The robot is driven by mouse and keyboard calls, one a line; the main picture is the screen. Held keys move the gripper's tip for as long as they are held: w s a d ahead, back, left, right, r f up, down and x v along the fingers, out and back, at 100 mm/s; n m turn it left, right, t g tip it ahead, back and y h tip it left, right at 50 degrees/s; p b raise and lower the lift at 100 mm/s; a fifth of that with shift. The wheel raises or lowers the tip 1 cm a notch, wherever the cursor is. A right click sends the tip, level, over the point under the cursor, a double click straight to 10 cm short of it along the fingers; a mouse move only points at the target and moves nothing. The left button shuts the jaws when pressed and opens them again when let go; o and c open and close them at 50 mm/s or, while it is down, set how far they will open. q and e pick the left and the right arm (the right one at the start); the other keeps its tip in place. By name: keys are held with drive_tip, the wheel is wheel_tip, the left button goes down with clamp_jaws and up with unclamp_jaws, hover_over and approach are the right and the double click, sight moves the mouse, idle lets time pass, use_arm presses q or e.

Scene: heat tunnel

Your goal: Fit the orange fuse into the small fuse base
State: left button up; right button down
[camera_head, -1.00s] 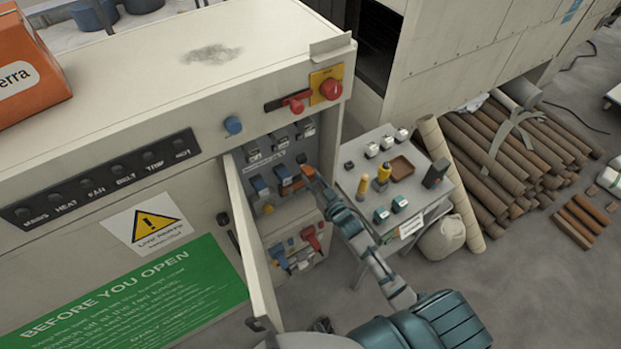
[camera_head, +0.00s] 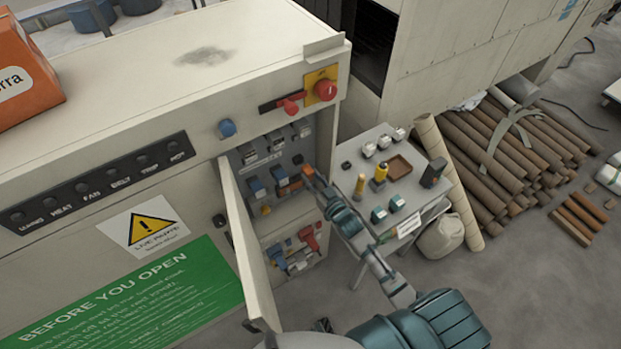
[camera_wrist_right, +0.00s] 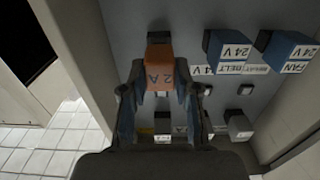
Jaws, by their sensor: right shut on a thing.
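The orange fuse (camera_wrist_right: 160,70), marked 2 A, is between the fingers of my right gripper (camera_wrist_right: 160,92) in the right wrist view. The gripper is shut on it. In the head view the fuse (camera_head: 283,183) shows as a small orange patch inside the open cabinet, at the tip of my right gripper (camera_head: 306,172). A dark block (camera_wrist_right: 159,38) shows just beyond the fuse, against the grey back panel. I cannot tell whether it is the small fuse base, or whether the fuse is seated in it. My left gripper is not in view.
Blue 24 V blocks (camera_wrist_right: 228,48) sit right of the fuse in the wrist view. The open cabinet door (camera_head: 248,245) stands left of the opening. A red knob (camera_head: 325,90) is above it. A small table (camera_head: 400,220) with tools stands to the right.

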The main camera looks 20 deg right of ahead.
drive_tip(key=shift+w+a, duration=0.1)
drive_tip(key=shift+w+a+r, duration=0.1)
drive_tip(key=shift+w+a, duration=0.3)
drive_tip(key=shift+a, duration=0.15)
drive_tip(key=shift+s+d+p, duration=0.3)
drive_tip(key=shift+d+p, duration=0.05)
drive_tip(key=shift+d, duration=0.2)
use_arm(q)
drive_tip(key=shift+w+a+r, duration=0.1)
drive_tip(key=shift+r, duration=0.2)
use_arm(e)
drive_tip(key=shift+a, duration=0.1)
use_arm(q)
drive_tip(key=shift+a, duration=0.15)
use_arm(e)
drive_tip(key=shift+a, duration=0.25)
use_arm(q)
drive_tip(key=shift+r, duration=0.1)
use_arm(e)
drive_tip(key=shift+w+d+f, duration=0.1)
drive_tip(key=shift+d+f, duration=0.1)
drive_tip(key=shift+d, duration=0.5)
drive_tip(key=shift+a, duration=0.15)
use_arm(q)
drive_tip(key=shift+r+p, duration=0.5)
drive_tip(key=shift+p, duration=0.1)
use_arm(e)
drive_tip(key=shift+a+r, duration=0.1)
